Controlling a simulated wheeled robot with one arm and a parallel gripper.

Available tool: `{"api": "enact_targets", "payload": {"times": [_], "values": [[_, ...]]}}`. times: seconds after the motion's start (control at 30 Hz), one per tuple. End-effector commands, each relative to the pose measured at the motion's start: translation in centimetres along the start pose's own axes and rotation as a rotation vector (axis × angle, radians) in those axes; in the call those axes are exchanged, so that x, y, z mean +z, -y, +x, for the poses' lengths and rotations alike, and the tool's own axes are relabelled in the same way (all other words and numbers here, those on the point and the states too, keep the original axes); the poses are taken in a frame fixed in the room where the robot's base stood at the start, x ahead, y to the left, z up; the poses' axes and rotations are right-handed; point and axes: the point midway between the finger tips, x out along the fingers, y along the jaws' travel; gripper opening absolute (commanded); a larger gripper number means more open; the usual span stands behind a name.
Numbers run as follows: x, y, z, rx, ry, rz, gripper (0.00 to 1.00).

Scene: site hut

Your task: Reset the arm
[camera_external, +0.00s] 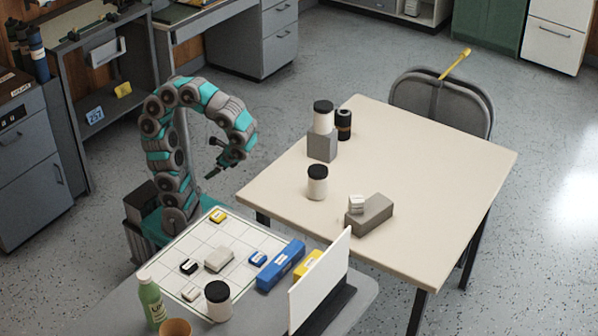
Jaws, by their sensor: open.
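My arm (201,95) rises from its base beside the two tables, arches over at the top and bends back down. My gripper (218,168) hangs at the arm's end, open and with nothing seen between its fingers. It is in the air just left of the beige table (440,160), apart from the objects on it. The fingers are small and dark in this view.
The beige table carries white jars with black lids (317,183), a grey block (322,146) and a grey brick (370,213). The grey table (262,315) holds a white grid board (215,235), a green bottle (151,300) and an upright white panel (318,279). A chair (440,97) stands behind.

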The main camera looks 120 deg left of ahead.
Motion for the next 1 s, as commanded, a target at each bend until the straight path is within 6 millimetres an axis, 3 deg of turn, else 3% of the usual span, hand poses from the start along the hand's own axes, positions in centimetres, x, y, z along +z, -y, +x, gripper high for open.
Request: {"api": "enact_targets", "payload": {"times": [0.03,0.17,0.4,0.5,1.0], "values": [[-0.1,-1.2,1.3,-0.020,-0.014,0.017,1.00],[-1.9,-5.2,2.9,-0.016,-0.138,0.084,1.00],[-5.9,-12.9,2.9,0.066,-0.435,0.230,1.00],[-6.9,-15.2,2.4,0.098,-0.524,0.270,1.00],[-7.0,-15.6,2.3,0.105,-0.543,0.278,1.00]]}}
